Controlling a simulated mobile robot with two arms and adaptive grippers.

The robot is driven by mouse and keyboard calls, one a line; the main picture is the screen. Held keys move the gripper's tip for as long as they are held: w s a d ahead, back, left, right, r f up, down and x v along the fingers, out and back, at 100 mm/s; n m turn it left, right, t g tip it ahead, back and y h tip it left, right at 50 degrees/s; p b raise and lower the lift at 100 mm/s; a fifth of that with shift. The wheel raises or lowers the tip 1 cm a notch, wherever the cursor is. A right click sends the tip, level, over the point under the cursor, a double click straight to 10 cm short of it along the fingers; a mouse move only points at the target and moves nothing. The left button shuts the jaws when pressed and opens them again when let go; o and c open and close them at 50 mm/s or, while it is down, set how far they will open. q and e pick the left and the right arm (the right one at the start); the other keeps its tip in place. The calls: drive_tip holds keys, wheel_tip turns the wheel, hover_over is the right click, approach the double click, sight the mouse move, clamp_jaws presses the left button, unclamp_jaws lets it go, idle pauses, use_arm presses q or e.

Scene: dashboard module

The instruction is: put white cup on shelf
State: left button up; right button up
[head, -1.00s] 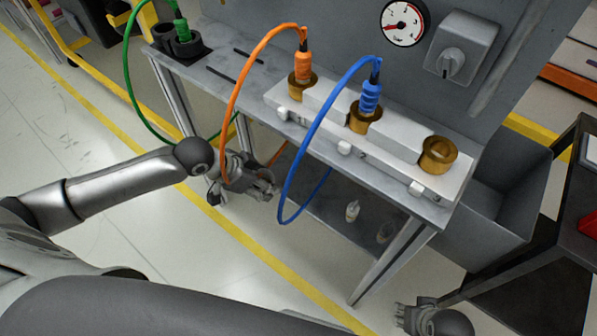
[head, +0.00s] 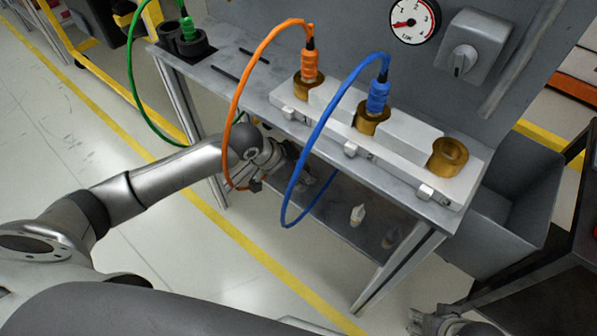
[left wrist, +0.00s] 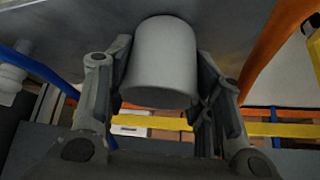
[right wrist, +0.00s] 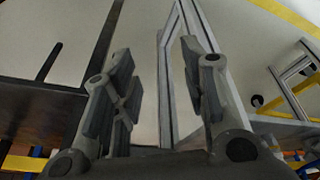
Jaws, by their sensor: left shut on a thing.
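The white cup (left wrist: 165,62) looks light grey in shadow and sits between the fingers of my left gripper (left wrist: 158,85) in the left wrist view. The left gripper is shut on it. In the head view the left gripper (head: 290,170) reaches in beneath the workbench top, behind the orange cable; the cup cannot be made out there. The lower shelf (head: 345,232) of the bench is below and to the right of this gripper. My right gripper (right wrist: 155,95) is open and empty in the right wrist view; part of that arm shows at the lower right of the head view.
The orange cable (head: 240,105) and blue cable (head: 305,165) hang in loops in front of the bench top (head: 225,75). A grey bin (head: 505,225) is at the right.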

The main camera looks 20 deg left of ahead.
use_arm(q)
drive_tip(key=shift+f, duration=0.1)
drive_tip(key=o, duration=0.9)
use_arm(e)
drive_tip(key=shift+f, duration=0.1)
use_arm(q)
drive_tip(key=shift+r, duration=0.2)
drive_tip(key=shift+s+a+r, duration=0.15)
drive_tip(key=shift+a+r, duration=0.05)
drive_tip(key=shift+r, duration=0.1)
drive_tip(key=p+v, duration=0.2)
drive_tip(key=v, duration=0.4)
drive_tip(key=shift+s+r, duration=0.15)
drive_tip(key=shift+r, duration=0.1)
use_arm(e)
wheel_tip(320, 180, down, 8)
drive_tip(key=shift+w+a, duration=0.15)
drive_tip(key=shift+w, duration=0.2)
